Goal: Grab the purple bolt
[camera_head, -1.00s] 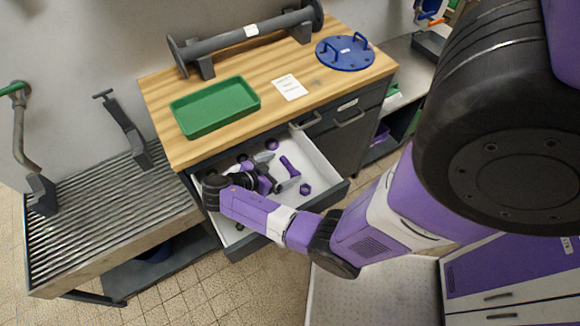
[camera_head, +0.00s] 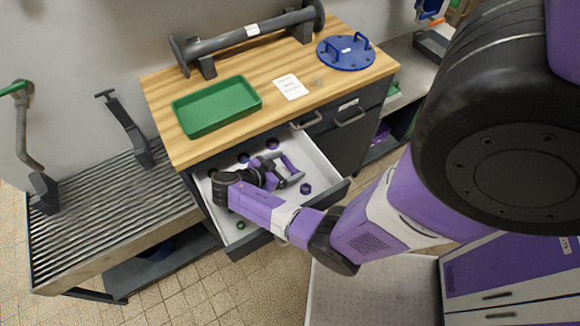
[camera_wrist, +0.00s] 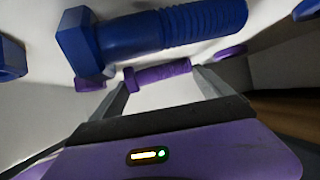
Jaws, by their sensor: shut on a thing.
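The purple bolt (camera_wrist: 160,74) lies across between my two fingers in the wrist view, with its head to the left. My gripper (camera_wrist: 160,88) is shut on it, one finger at each end of the visible part. In the head view my gripper (camera_head: 286,172) is low inside the open drawer, and the purple bolt (camera_head: 290,164) shows only as a thin strip by the fingers. I cannot tell whether the bolt is clear of the drawer floor.
A large blue bolt (camera_wrist: 160,32) is close beside the grip in the wrist view. A purple nut (camera_head: 305,188) and a green nut (camera_head: 240,225) lie in the white drawer (camera_head: 318,170). A green tray (camera_head: 216,106) and a blue flange (camera_head: 345,52) rest on the wooden top.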

